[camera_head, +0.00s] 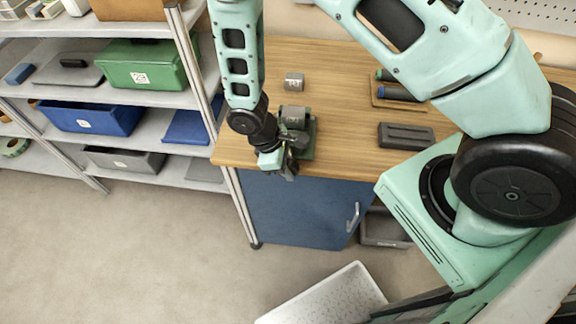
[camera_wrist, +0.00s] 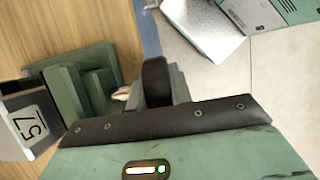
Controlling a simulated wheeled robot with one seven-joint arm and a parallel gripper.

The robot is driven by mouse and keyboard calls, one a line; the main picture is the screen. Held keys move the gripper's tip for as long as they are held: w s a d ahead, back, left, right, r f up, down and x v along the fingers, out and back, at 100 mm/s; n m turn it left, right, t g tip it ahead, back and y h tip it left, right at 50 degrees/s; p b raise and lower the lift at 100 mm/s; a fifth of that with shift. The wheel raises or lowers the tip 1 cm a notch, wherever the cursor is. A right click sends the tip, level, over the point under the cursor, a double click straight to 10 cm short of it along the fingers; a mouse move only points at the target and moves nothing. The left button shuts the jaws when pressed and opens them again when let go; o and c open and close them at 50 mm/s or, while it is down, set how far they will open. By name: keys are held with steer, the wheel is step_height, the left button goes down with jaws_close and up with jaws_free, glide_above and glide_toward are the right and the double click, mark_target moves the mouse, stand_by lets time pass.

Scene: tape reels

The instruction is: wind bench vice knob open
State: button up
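The green bench vice (camera_head: 308,148) stands at the front left corner of the wooden bench. In the wrist view its stepped green body (camera_wrist: 75,82) lies at the left, with a short pale screw end (camera_wrist: 122,93) pointing right. My gripper (camera_head: 287,170) is at the vice's front end, just off the bench edge, pointing down. In the wrist view a black rounded part (camera_wrist: 157,82) and grey parts beside it stand close in front of my palm. I cannot tell finger from knob there, nor whether the fingers grip. A grey block (camera_head: 293,116) numbered 57 sits at the vice.
Another grey labelled block (camera_head: 294,80) stands behind the vice. A dark grey tray (camera_head: 405,136) and a wooden holder (camera_head: 398,103) with rolls lie to the right. A blue cabinet (camera_head: 300,215) is under the bench; shelves with bins (camera_head: 150,65) stand left.

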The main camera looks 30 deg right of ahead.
jaws_close()
steer(key=shift+g+h, duration=0.4)
steer(key=shift+h, duration=0.1)
steer(key=o, duration=0.7)
jaws_free()
steer(key=shift+o, duration=0.2)
steer(key=b+v, duration=0.4)
steer(key=v, duration=1.3)
steer(key=shift+r, duration=0.25)
steer(key=shift+a, duration=0.1)
